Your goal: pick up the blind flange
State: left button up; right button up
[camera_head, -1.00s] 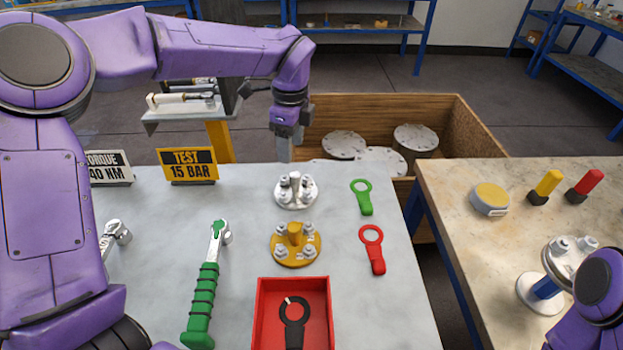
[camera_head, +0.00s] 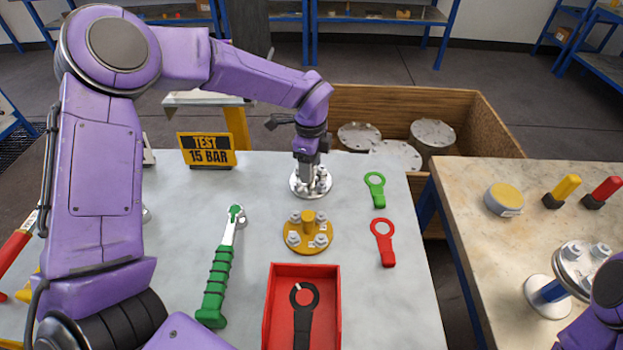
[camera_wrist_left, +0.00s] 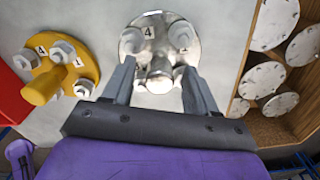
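A silver flange (camera_head: 311,184) with bolts, number labels and a central knob lies on the grey table under my left gripper (camera_head: 306,178). In the left wrist view, the silver flange (camera_wrist_left: 146,42) sits just ahead of the left gripper (camera_wrist_left: 158,85). Its two fingers are apart, one on each side of the knob (camera_wrist_left: 160,75); I cannot tell whether they touch it. A yellow flange (camera_head: 307,232) with a yellow central knob and bolts lies nearer me; it also shows in the left wrist view (camera_wrist_left: 62,74). My right gripper is out of view.
A red tray (camera_head: 337,310) holds a black ring tool. Green (camera_head: 375,190) and red (camera_head: 384,244) ring tools lie to the right, a green-handled wrench (camera_head: 216,285) to the left. A wooden crate (camera_head: 480,125) with grey discs stands behind the table.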

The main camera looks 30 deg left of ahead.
pick_arm(q)
grip_shut()
jog(key=shift+r, duration=0.1)
jog(key=shift+w, duration=0.1)
jog(key=shift+r, duration=0.6)
jog(key=s+a+r, duration=0.2)
jog(key=s+r, duration=0.9)
jog(key=s, duration=0.3)
jog(key=shift+a+r, duration=0.3)
jog(key=shift+r, duration=0.1)
jog(key=shift+w, duration=0.1)
